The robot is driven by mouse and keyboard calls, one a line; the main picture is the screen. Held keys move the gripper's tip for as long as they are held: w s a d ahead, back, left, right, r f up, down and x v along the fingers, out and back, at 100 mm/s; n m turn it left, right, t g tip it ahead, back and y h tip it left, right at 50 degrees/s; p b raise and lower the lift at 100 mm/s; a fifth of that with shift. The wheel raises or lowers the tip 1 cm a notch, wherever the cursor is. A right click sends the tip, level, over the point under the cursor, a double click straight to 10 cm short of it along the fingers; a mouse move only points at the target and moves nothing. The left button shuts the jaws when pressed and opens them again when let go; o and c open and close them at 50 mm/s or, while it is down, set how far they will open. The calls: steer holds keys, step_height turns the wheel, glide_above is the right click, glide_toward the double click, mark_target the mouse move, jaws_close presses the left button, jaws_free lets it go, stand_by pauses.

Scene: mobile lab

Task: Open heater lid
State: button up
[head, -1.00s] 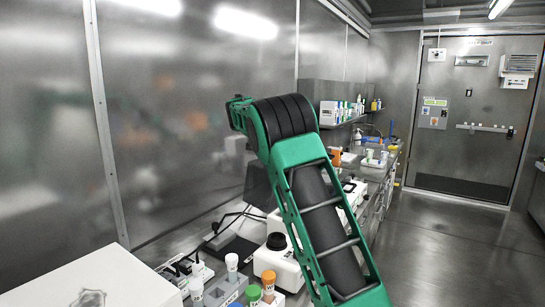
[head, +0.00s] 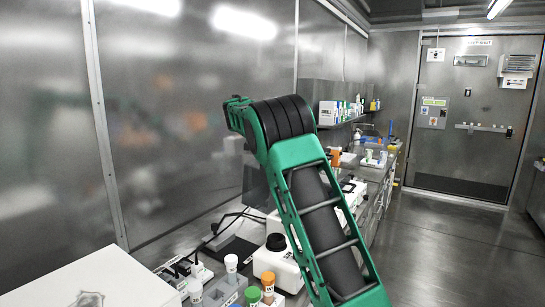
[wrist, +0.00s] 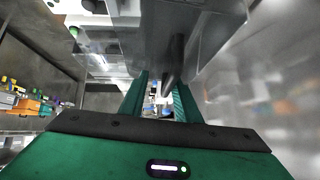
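My gripper (wrist: 163,84) shows in the wrist view with its two green fingers apart. A dark, tapered rod-like part (wrist: 175,62) reaches into the space at the fingertips; I cannot tell whether it touches either finger. It seems to hang from a grey, see-through panel (wrist: 215,35) at the top of the wrist view, which may be the heater lid. In the head view my green arm covers much of the bench, and my gripper is hidden. I cannot clearly make out the heater there.
A white box top (head: 95,280) fills the head view's lower left. Tubes with orange (head: 268,278) and green (head: 253,295) caps stand in front, near a black-capped white container (head: 277,262). A metal wall runs along the left. The floor (head: 455,245) at right is clear.

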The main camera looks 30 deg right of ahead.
steer(key=v, duration=1)
steer(key=shift+a+r, duration=0.2)
steer(key=shift+r, duration=0.05)
steer(key=shift+s, duration=0.1)
steer(key=shift+c, duration=0.2)
